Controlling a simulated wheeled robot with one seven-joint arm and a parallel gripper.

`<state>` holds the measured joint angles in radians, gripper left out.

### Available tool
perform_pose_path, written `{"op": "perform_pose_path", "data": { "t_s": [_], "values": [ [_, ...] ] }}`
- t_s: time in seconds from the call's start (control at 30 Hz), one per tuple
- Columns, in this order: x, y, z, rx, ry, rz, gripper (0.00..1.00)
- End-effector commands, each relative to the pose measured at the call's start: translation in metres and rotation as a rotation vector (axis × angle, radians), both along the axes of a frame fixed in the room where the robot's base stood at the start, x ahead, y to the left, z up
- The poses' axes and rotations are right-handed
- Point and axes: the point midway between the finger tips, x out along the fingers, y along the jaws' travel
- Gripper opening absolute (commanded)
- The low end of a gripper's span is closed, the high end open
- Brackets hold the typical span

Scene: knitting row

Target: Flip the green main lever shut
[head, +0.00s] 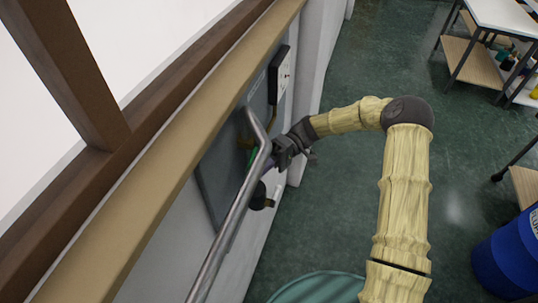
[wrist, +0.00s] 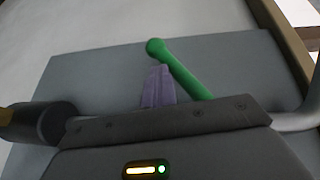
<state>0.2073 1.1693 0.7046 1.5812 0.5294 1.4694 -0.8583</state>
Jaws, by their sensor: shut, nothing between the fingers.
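The green lever (wrist: 185,75) shows in the wrist view as a green rod with a round knob at its upper left end. It slants down to the right, and its lower end is hidden behind my gripper's dark body. The purple fingers of my gripper (wrist: 159,72) are shut and empty, just left of the rod and below the knob. I cannot tell whether they touch the lever. In the head view only a small green part of the lever (head: 252,158) shows, behind the metal pipe and beside my gripper.
A grey panel (wrist: 90,75) on the wall lies behind the lever. A bent metal pipe (head: 232,215) runs in front of it. A dark cylinder (wrist: 55,122) is at left in the wrist view. A blue barrel (head: 505,258) and open green floor (head: 335,200) are to the right.

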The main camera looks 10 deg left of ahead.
Motion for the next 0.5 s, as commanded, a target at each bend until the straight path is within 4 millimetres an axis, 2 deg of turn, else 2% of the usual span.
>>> {"op": "perform_pose_path", "data": {
  "t_s": [0.5],
  "values": [
    [-0.024, 0.004, 0.023, 0.088, 0.451, 0.0, 0.0]
  ]
}}
